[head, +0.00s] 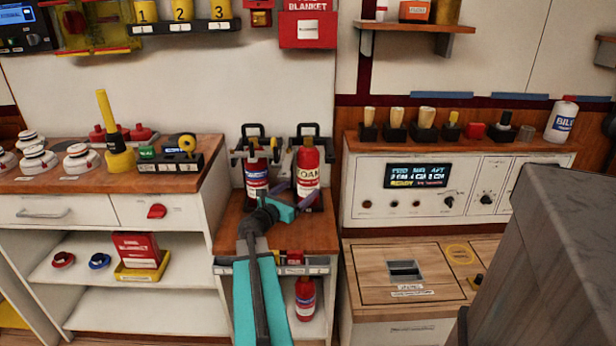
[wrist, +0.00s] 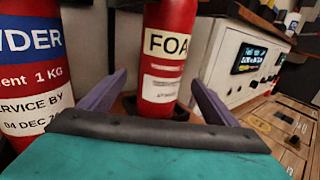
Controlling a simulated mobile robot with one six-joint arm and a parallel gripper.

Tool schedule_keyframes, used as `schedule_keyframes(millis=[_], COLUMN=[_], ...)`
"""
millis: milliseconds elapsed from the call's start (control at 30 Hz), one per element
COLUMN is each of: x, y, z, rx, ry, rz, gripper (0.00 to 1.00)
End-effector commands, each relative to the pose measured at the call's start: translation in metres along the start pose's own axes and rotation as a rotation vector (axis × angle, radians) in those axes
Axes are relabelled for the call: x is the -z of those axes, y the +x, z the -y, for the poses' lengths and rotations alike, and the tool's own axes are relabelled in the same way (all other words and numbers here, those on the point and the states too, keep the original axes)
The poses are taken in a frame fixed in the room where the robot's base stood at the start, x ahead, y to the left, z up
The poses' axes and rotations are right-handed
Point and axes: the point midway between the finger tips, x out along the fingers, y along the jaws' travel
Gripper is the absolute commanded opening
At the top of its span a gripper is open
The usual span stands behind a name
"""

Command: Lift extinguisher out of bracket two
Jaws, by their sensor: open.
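Two red extinguishers stand upright in black brackets on a wooden shelf. The left one has a blue and white label reading "POWDER" (head: 257,178) and also shows at the left of the wrist view (wrist: 32,85). The right one, the foam extinguisher (head: 308,165), has a cream label; it shows in the wrist view (wrist: 168,50), with its base in a dark holder. I cannot read any bracket numbers. My gripper (head: 291,194) is open and empty, low in front of the foam extinguisher. Its purple fingers lie left and right of that extinguisher's lower body in the wrist view.
Another red extinguisher (head: 305,298) stands on a lower shelf, beside my arm. A cabinet with a lit display (head: 418,175) is close on the right. A counter with white domed items (head: 82,158) is on the left. The powder extinguisher stands close beside my left finger.

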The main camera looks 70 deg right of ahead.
Motion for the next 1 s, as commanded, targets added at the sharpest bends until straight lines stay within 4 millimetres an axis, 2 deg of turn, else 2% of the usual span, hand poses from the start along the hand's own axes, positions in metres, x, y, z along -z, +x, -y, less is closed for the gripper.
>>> schedule_keyframes(millis=[133, 633, 1000], x=[0.000, 0.001, 0.005], y=[0.010, 0.015, 0.051], z=[-0.001, -0.001, -0.001], rx=[0.000, 0.000, -0.001], ry=[0.000, 0.000, 0.000], rz=[0.000, 0.000, 0.000], gripper=[0.83, 0.83, 0.83])
